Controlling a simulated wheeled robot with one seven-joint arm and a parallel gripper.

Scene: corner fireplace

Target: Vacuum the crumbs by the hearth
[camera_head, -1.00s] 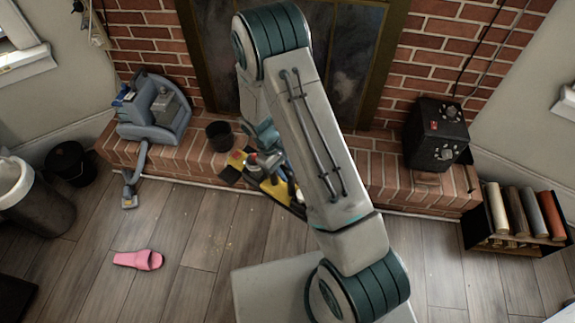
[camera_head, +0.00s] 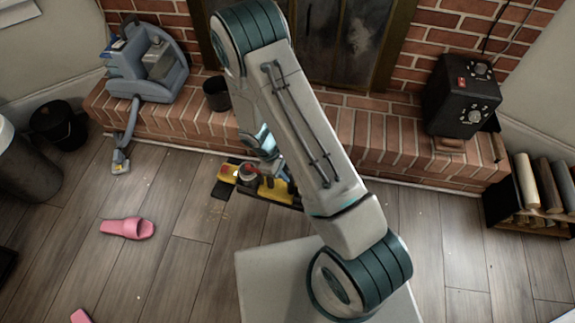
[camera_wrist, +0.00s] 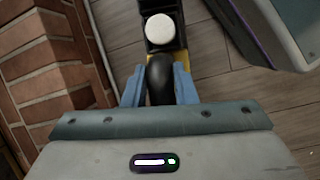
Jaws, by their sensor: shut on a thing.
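A yellow and black tool (camera_head: 274,190), which looks like a hand-held vacuum, is in front of the brick hearth (camera_head: 400,155), low over the floor. In the wrist view my gripper (camera_wrist: 158,76) has its blue fingers shut on the tool's rounded black handle (camera_wrist: 160,88). A round white cap (camera_wrist: 160,29) sits on the tool's body just beyond. The head view shows a dark flat end at the tool's left; I cannot tell if it touches the floor. My arm hides part of the tool. Small faint specks on the floor may be crumbs, too small to tell.
A blue-grey cleaning machine (camera_head: 152,68) stands on the hearth's left, its hose reaching the floor. A black pot (camera_head: 216,94) and a black box (camera_head: 462,95) are also on the hearth. A pink slipper (camera_head: 127,228) lies left; a log rack (camera_head: 535,197) stands right.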

